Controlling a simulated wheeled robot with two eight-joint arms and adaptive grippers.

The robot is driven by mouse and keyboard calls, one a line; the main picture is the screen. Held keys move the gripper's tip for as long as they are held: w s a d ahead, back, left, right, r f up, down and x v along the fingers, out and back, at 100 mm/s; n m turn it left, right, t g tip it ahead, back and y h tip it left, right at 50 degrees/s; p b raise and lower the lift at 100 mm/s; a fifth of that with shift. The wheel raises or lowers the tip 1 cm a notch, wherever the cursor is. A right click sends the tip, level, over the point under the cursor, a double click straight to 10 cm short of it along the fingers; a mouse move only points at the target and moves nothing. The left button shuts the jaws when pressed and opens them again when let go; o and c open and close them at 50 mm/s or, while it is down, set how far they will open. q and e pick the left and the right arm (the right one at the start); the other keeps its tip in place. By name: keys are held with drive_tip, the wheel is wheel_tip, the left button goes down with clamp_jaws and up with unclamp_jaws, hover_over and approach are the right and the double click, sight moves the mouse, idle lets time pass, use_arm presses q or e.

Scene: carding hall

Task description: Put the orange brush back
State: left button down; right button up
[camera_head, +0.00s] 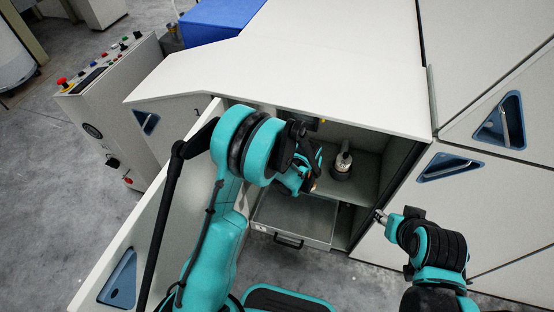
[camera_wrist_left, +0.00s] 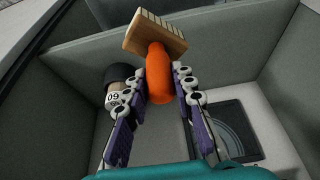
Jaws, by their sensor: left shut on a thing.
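The orange brush (camera_wrist_left: 157,64) has an orange handle and a pale wooden head with bristles. In the left wrist view my left gripper (camera_wrist_left: 163,88) is shut on its handle, and the head points away beyond the fingertips. In the head view my left gripper (camera_head: 308,182) is inside the open cabinet (camera_head: 310,60), above its pull-out tray (camera_head: 290,222). My arm mostly hides the brush there. My right gripper (camera_head: 380,215) is at the cabinet's right front edge, away from the brush; its finger opening is too small to tell.
A grey container (camera_head: 343,163) stands on the cabinet shelf, right of my left gripper. The cabinet's open door (camera_head: 150,215) is left of my left arm. A control console (camera_head: 110,100) stands farther left.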

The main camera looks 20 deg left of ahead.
use_arm(q)
drive_tip(key=shift+w+d+f, duration=0.2)
drive_tip(key=shift+d+f, duration=0.05)
drive_tip(key=shift+d, duration=0.2)
drive_tip(key=shift+w+a+f, duration=0.2)
drive_tip(key=w+a+b, duration=0.4)
drive_tip(key=w+a, duration=0.7)
drive_tip(key=a, duration=0.4)
wheel_tip(320, 180, down, 7)
drive_tip(key=b, duration=0.2)
drive_tip(key=shift+w+a+b, duration=0.15)
drive_tip(key=shift+a+b, duration=0.2)
drive_tip(key=shift+b, duration=0.05)
drive_tip(key=shift+f, duration=0.2)
drive_tip(key=c, duration=1.3)
unclamp_jaws()
drive_tip(key=shift+o, duration=0.2)
